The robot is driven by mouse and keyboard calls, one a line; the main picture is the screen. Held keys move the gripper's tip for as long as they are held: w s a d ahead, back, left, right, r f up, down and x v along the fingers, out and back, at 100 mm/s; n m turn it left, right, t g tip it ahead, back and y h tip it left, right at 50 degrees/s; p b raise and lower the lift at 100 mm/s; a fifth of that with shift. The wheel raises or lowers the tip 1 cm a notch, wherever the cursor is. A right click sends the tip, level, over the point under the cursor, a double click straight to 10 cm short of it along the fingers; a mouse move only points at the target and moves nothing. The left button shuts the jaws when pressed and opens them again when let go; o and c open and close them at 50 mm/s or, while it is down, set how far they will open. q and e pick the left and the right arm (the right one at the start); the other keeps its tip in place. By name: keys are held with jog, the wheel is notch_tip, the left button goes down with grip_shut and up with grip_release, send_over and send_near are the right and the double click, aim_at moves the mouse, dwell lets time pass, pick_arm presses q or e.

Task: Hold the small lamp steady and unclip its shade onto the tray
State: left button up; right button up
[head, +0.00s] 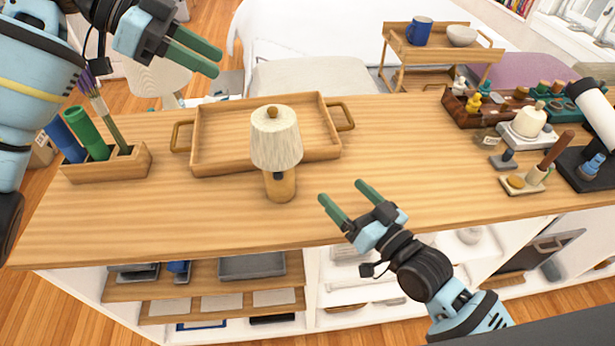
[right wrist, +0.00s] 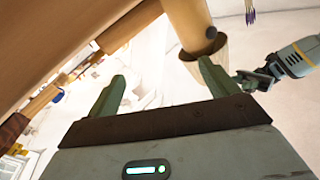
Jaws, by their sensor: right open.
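The small lamp stands upright on the wooden table in front of the tray. Its cream pleated shade (head: 276,145) sits on a round wooden base (head: 281,188). The wooden tray (head: 222,130) with two side handles is empty, partly hidden behind the shade. My left gripper (head: 219,62) is open and empty, raised above and left of the tray. My right gripper (head: 341,190) is open and empty, right of the lamp base and apart from it. In the right wrist view, the lamp base (right wrist: 186,18) and shade (right wrist: 192,68) appear upside down beyond my right fingers.
A wooden holder (head: 108,163) with blue and green cylinders and brushes stands at the table's left. Several small items, a white bottle (head: 529,120) and a white lamp-like thing (head: 594,112) crowd the right end.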

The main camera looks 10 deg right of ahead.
aim_at(290, 168)
jog(key=w+a+r+n+g+y, duration=0.1)
jog(key=a, duration=0.1)
jog(key=w+a+r+n, duration=0.1)
jog(key=a+n, duration=0.1)
jog(key=a+n+g+y, duration=0.1)
jog(key=a+n, duration=0.1)
jog(key=a, duration=0.1)
jog(key=shift+w+r+g+y, duration=0.3)
jog(key=shift+w+r, duration=0.1)
jog(key=shift+a+r+n, duration=0.15)
jog(key=shift+a+n, duration=0.25)
jog(key=shift+n, duration=0.2)
jog(key=shift+x, duration=3.9)
jog(key=c, duration=1.3)
jog(key=o, duration=1.3)
jog(key=shift+s, duration=0.1)
jog(key=v, duration=1.2)
